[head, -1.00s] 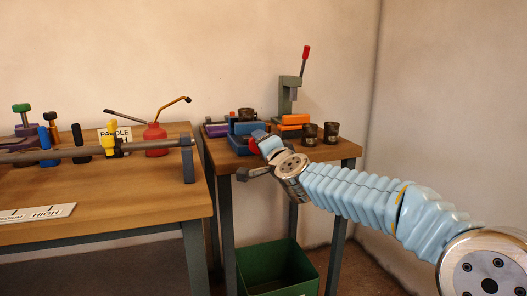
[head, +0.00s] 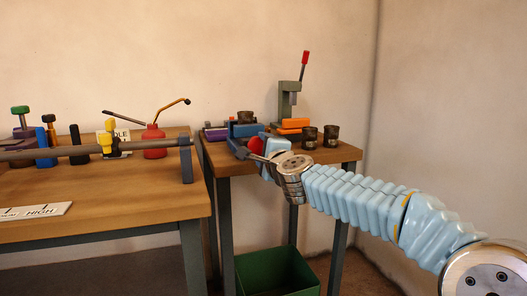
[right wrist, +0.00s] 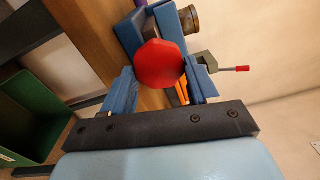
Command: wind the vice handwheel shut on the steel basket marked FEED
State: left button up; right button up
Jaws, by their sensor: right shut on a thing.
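The red handwheel (right wrist: 160,63) is an octagonal knob on the front of the blue vice (right wrist: 128,32). My right gripper (right wrist: 160,82) has its two blue fingers on either side of the wheel and is shut on it. In the head view the red wheel (head: 257,143) shows beside my right gripper (head: 264,146), in front of the blue vice (head: 245,129). A dark brownish steel basket (head: 245,117) stands at the vice; it also shows in the right wrist view (right wrist: 188,17). Its marking cannot be read, and its contact with the jaws is hidden. My left gripper is out of view.
Two similar dark baskets (head: 309,137) (head: 331,136) stand to the right on the small table (head: 222,160). A grey lever press (head: 286,101) with a red handle stands behind. A green bin (head: 275,272) is below. The larger bench (head: 130,205) at left holds a red oil can (head: 154,142).

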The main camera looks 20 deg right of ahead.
dwell(0.3)
jog(key=o, duration=1)
jog(key=s, duration=1.3)
jog(key=shift+s+d, duration=0.25)
jog(key=shift+s, duration=0.15)
